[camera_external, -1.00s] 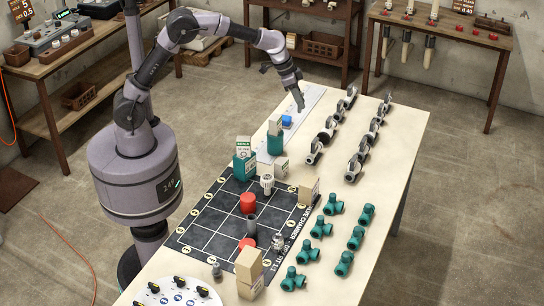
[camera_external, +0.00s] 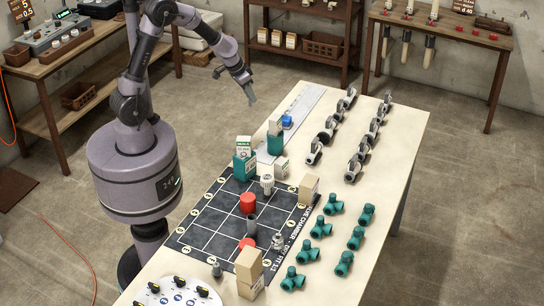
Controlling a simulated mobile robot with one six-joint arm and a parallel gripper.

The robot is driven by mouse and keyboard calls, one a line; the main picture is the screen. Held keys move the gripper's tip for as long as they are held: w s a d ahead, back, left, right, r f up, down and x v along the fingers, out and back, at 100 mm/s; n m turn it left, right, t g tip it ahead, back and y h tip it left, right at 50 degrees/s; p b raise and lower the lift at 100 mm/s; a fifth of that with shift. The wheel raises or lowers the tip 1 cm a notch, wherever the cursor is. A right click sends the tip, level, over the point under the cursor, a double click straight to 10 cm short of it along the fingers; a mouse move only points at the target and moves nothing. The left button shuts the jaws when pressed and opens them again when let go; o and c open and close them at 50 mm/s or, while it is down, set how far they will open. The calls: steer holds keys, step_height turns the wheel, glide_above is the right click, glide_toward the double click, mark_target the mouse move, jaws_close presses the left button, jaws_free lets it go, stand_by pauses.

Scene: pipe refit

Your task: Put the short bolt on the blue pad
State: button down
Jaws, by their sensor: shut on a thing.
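My gripper (camera_external: 251,98) is in the air beyond the table's left edge, to the left of the blue pad and above it. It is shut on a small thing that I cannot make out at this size. The small blue pad (camera_external: 287,121) lies on a pale strip (camera_external: 301,105) at the far part of the table. My gripper is clear of the pad. I cannot pick out the short bolt with certainty.
Teal holders with white boxes (camera_external: 244,163) stand near the strip. A dark grid mat (camera_external: 200,232) carries red cylinders (camera_external: 248,204). Several grey-and-white fittings (camera_external: 328,130) and teal fittings (camera_external: 333,205) line the right. Cardboard boxes (camera_external: 249,265) stand at the near edge.

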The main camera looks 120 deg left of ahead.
mark_target(251, 105)
step_height(251, 105, down, 5)
steer(key=shift+f, duration=0.15)
steer(key=w+a, duration=0.3)
steer(key=a, duration=0.1)
steer(key=w+a+f+b, duration=0.1)
steer(key=w+a, duration=0.2)
steer(key=a, duration=0.2)
steer(key=w+a+f, duration=0.1)
steer(key=w+a, duration=0.2)
steer(key=a, duration=0.1)
steer(key=shift+a, duration=0.2)
step_height(251, 105, down, 3)
steer(key=shift+d+f+b, duration=0.1)
steer(key=shift+b, duration=0.8)
steer(key=shift+f, duration=0.2)
steer(key=c, duration=1.3)
jaws_free()
steer(key=shift+o, duration=0.2)
steer(key=shift+r, duration=0.1)
